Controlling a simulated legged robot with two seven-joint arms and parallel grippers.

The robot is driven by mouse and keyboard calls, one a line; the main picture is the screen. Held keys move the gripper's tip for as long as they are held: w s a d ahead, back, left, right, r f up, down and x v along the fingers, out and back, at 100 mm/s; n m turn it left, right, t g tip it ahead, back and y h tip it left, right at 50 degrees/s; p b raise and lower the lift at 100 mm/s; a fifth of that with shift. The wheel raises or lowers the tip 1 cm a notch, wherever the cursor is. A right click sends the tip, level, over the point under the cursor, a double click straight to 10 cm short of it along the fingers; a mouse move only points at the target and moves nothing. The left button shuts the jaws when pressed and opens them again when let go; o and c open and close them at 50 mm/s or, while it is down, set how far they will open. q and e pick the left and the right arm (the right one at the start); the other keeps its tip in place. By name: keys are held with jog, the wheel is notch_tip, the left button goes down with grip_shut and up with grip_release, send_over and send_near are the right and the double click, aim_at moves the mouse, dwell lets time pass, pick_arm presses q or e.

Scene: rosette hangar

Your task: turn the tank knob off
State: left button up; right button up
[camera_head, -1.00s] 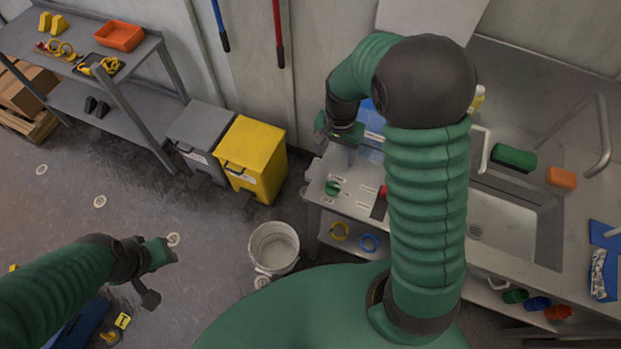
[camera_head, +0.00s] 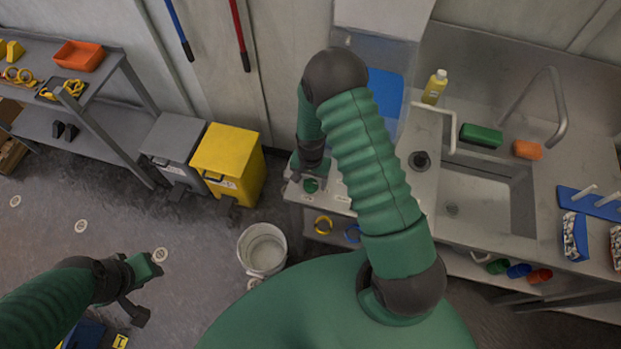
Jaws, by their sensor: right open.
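A small green knob (camera_head: 311,185) sits on the counter panel at the left end of the steel sink bench. I take it for the tank knob, and I cannot read its labels. My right gripper (camera_head: 307,174) is open, pointing down just above and behind the knob. Its fingers are small and dark here, and I cannot tell whether they touch the knob. My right arm covers the panel to the right of it. My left gripper (camera_head: 151,288) is open and empty over the floor at the lower left.
A yellow bin (camera_head: 228,160) and a grey bin (camera_head: 172,147) stand left of the bench. A white bucket (camera_head: 262,249) is on the floor in front. The bench holds a yellow bottle (camera_head: 434,87), a green sponge (camera_head: 481,136), a sink basin (camera_head: 480,205) and a tap (camera_head: 560,110).

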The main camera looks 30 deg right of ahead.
jog(key=c, duration=1.4)
jog(key=shift+o, duration=0.2)
jog(key=shift+m, duration=0.3)
jog(key=m, duration=0.3)
jog(key=shift+w+b, duration=0.1)
jog(key=shift+b, duration=0.25)
jog(key=m, duration=0.5)
jog(key=m+p, duration=0.1)
jog(key=m, duration=0.3)
jog(key=shift+r, duration=0.15)
jog(key=m+p, duration=0.1)
jog(key=m, duration=0.4)
jog(key=shift+w+d+m, duration=0.1)
jog(key=shift+m, duration=0.2)
